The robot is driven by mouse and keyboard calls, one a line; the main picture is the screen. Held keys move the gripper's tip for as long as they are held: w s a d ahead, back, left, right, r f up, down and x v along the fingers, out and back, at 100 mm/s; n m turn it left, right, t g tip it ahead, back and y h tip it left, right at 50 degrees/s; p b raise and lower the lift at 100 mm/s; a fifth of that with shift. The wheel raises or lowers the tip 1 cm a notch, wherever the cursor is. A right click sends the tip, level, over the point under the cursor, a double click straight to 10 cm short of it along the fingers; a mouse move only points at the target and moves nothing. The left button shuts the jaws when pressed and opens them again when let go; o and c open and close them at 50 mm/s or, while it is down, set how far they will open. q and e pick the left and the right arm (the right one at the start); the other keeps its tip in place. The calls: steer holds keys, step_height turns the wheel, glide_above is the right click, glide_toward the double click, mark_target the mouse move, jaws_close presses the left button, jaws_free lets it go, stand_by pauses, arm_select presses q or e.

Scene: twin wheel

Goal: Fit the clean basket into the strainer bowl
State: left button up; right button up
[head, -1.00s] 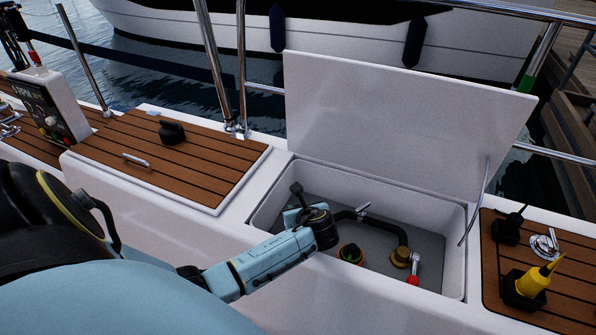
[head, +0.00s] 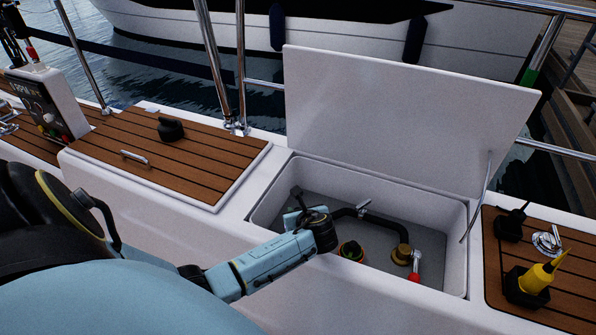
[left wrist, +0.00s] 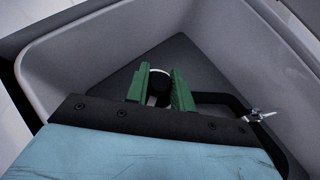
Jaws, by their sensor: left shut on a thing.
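My left gripper (head: 297,213) reaches over the left part of the open locker. In the left wrist view its green fingers (left wrist: 158,90) stand on either side of a small round thing (left wrist: 158,82) with a pale rim and dark middle. They are shut on it; it appears to be the clean basket, though no mesh can be made out. The strainer bowl cannot be clearly told apart; the space below the fingers, near the hose's left end, is hidden. I cannot tell whether the basket touches the bowl. My right gripper is not in view.
The grey locker (head: 456,262) has walls close around the gripper and a raised white lid (head: 405,115). A black hose (head: 385,224), a round colored fitting (head: 350,250) and a red-handled valve (head: 415,276) lie to the right. A yellow bottle (head: 535,280) stands on the right deck.

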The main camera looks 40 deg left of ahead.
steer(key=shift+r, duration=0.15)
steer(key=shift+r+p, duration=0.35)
steer(key=shift+p, duration=0.15)
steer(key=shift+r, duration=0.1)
stand_by(0.4)
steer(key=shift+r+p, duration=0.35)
steer(key=shift+p, duration=0.1)
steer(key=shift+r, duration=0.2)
stand_by(0.4)
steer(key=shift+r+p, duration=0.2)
steer(key=shift+p, duration=0.2)
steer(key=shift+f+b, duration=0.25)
steer(key=shift+b, duration=0.05)
stand_by(0.4)
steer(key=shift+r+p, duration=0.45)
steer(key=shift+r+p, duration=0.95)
stand_by(2.1)
